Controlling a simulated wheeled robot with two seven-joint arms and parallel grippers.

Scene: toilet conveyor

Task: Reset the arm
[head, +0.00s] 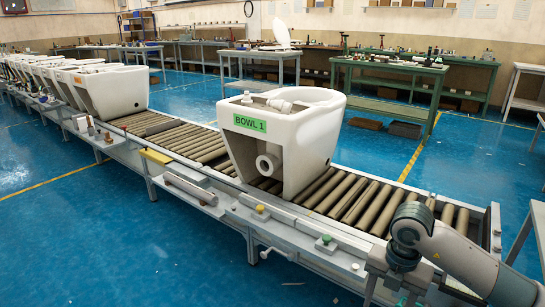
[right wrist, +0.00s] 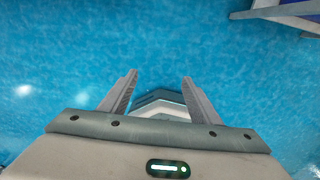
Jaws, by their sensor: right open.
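My right arm (head: 450,255) comes in from the right in the head view, bent in front of the near end of the conveyor. My right gripper (right wrist: 160,78) shows in the right wrist view with its two fingers apart. Nothing is held between them, and blue floor lies beyond. In the head view I cannot make out its fingertips. My left arm and gripper are not in view.
A white toilet bowl (head: 318,125) with a green "BOWL 1" label stands on the roller conveyor (head: 345,193). Several more bowls (head: 108,90) stand farther left. Workbenches (head: 385,75) line the back. Blue floor (head: 110,235) is open at the left front.

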